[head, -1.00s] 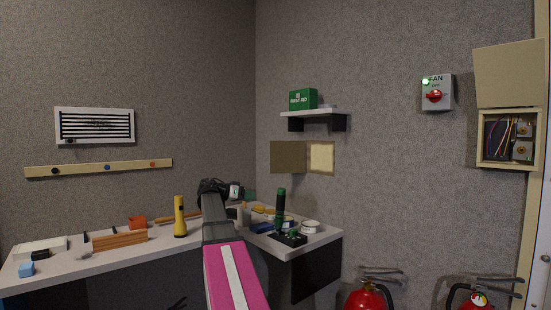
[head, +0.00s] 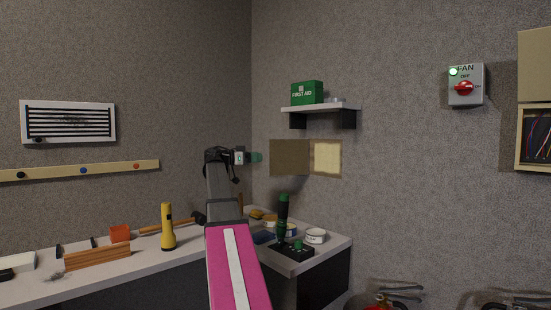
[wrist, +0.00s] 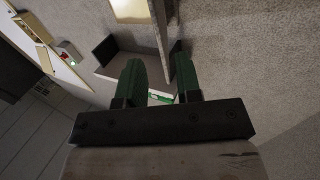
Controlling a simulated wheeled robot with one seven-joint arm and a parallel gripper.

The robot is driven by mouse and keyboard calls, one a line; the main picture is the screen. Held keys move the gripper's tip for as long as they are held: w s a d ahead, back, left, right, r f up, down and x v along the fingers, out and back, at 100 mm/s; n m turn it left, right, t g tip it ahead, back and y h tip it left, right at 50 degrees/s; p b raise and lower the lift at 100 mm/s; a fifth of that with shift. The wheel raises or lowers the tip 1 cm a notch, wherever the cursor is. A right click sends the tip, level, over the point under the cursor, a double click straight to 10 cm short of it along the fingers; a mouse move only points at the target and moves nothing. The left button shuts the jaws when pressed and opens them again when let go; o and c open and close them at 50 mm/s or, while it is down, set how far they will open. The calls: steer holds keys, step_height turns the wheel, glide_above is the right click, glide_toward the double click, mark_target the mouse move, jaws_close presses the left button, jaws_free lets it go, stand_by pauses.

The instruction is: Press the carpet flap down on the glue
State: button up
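The carpet flap (head: 289,157) is a brown-grey square on the right-hand wall in the head view. It stands just left of the pale cream glue patch (head: 326,158). In the wrist view the flap (wrist: 160,30) shows nearly edge-on, standing out from the wall beside the bright glue patch (wrist: 130,9). My gripper (head: 257,157) has green fingers and is just left of the flap in the head view. In the wrist view my gripper (wrist: 158,62) is open, with a clear gap between its fingers. The flap lines up with this gap; I cannot tell whether they touch.
A shelf (head: 320,107) with a green first aid box (head: 307,92) juts out above the flap. Below is a counter (head: 190,254) with a yellow torch (head: 168,227), a dark joystick (head: 283,215) and a white roll (head: 315,236). The wall right of the glue is clear up to the fan switch (head: 466,85).

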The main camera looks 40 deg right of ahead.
mark_target(277, 157)
steer(key=x, duration=0.9)
steer(key=shift+f, duration=0.1)
jaws_close()
